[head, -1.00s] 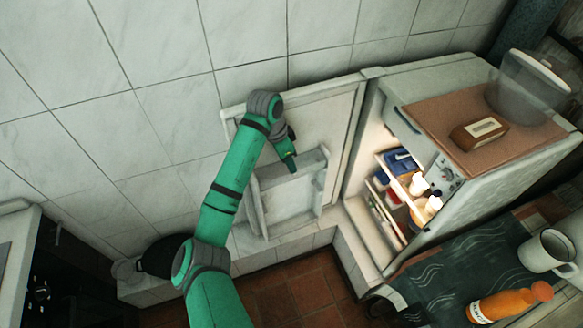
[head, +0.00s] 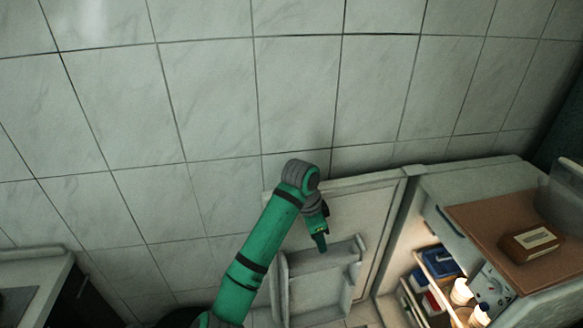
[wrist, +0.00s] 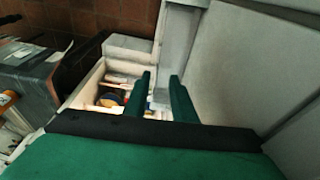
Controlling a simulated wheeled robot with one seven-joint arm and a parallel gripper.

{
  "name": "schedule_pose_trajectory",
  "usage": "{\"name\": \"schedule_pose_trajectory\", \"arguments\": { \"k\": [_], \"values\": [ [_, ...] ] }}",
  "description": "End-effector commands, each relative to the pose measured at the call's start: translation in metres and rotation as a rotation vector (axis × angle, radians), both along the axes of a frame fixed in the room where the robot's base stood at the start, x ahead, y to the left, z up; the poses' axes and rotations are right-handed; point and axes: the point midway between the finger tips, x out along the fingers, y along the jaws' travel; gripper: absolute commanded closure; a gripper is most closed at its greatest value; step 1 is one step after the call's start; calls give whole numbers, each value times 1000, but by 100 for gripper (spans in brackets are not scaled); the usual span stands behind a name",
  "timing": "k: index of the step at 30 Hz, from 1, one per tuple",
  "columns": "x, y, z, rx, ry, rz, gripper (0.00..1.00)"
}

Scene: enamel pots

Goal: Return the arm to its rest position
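My arm (head: 262,245) is green with grey joints and reaches up from the lower edge in the head view. It is bent at a grey joint, and its end hangs down in front of the open fridge door (head: 350,220). My gripper (head: 320,246) points down near the door's inner shelf (head: 318,290); I cannot tell from the head view whether they touch. In the wrist view, the two dark green fingers of my gripper (wrist: 161,78) stand apart with nothing held between them.
The fridge (head: 455,200) stands open at right with lit shelves holding a blue box (head: 438,262) and white-capped bottles (head: 461,291). On top are a brown mat (head: 480,222) and a butter dish (head: 530,243). A counter (head: 30,285) is at left; a tiled wall (head: 210,100) stands behind.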

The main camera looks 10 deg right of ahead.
Motion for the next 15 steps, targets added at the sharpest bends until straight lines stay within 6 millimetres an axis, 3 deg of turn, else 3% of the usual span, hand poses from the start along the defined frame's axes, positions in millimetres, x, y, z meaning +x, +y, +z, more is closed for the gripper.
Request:
{"name": "schedule_pose_trajectory", "arguments": {
  "k": [7,15],
  "values": [
    [-5,-19,-16,-66,-8,23,76],
    [-22,-78,-60,-302,-48,148,76]
  ]
}}
